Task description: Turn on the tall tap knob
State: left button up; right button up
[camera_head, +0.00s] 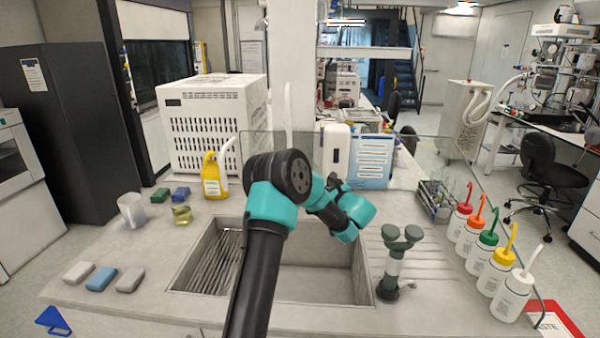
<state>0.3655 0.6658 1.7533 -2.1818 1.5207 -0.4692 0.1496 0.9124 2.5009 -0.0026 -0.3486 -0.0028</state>
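A slim white upright piece (288,108) rises behind my arm's elbow at the back of the sink. It may be part of the tall tap; its lower part and any knob are hidden by my arm. One arm of mine, seemingly the left, reaches up from the bottom across the sink and bends right at its elbow. Its teal wrist end is over the back right of the sink. A small dark part shows there, but I cannot make out gripper fingers. A short green-headed fitting (396,262) stands right of the sink. My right gripper is not in view.
The steel sink (362,268) lies under my arm. Several wash bottles (488,255) line the right edge. A yellow bottle (213,176), a beaker (132,210) and sponges (101,278) are on the left. A white perforated box (212,120) stands behind. The counter's front right is clear.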

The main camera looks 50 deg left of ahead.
pick_arm(q)
jog(key=a, duration=0.5)
jog(key=w+a, duration=0.1)
jog(key=a, duration=0.5)
jog(key=w+a, duration=0.1)
jog(key=a, duration=0.5)
jog(key=shift+w+a, duration=0.1)
jog(key=shift+w, duration=0.15)
jog(key=c, duration=0.9)
